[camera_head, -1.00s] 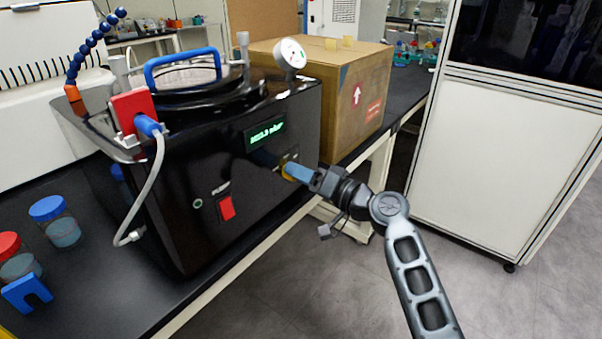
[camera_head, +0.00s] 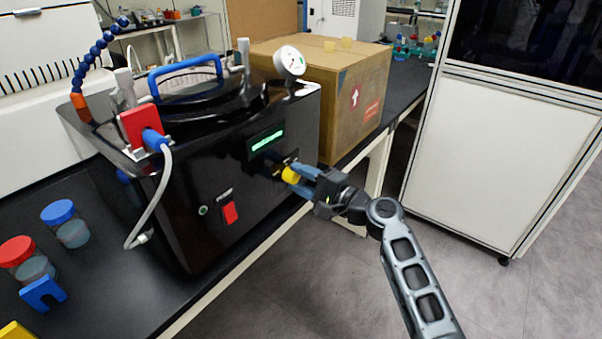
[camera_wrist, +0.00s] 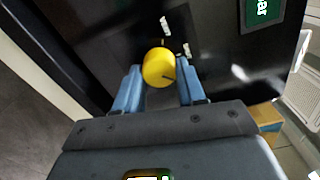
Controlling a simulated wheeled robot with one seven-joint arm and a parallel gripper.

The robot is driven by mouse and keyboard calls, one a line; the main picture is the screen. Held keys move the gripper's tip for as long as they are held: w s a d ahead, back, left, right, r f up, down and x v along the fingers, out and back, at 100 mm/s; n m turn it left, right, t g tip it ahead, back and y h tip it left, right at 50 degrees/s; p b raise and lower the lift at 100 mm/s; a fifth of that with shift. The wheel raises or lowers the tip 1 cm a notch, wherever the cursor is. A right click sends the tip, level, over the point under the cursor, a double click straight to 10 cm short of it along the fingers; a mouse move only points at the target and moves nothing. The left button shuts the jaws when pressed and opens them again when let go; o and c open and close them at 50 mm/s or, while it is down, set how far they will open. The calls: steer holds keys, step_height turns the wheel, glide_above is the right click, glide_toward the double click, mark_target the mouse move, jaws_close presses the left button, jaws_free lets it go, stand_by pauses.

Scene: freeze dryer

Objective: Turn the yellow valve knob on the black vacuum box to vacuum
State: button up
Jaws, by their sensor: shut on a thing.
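The black vacuum box (camera_head: 255,190) stands on the dark bench, with a lit green display (camera_head: 266,140) on its front. The yellow valve knob (camera_head: 290,175) sits on the front face below and right of the display. In the wrist view the knob (camera_wrist: 159,68) is round, with a dark mark near its lower right edge. My gripper (camera_head: 303,180) is at the knob, its blue fingers on either side and shut on it. White marks show on the panel beside the knob, but I cannot read them.
A cardboard box (camera_head: 350,100) stands right of the vacuum box. A red switch (camera_head: 230,213) is on the front panel. A grey hose (camera_head: 158,200) hangs at the left. Lidded jars (camera_head: 65,225) stand at the left. A white cabinet (camera_head: 495,165) is at the right.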

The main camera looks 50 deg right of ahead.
steer(key=shift+m+p, duration=0.7)
steer(key=shift+m, duration=0.8)
steer(key=shift+f, duration=0.1)
steer(key=o, duration=1.1)
steer(key=shift+c, duration=0.2)
steer(key=s+b, duration=0.1)
steer(key=s, duration=0.6)
steer(key=shift+s+d, duration=0.15)
steer(key=shift+s, duration=0.25)
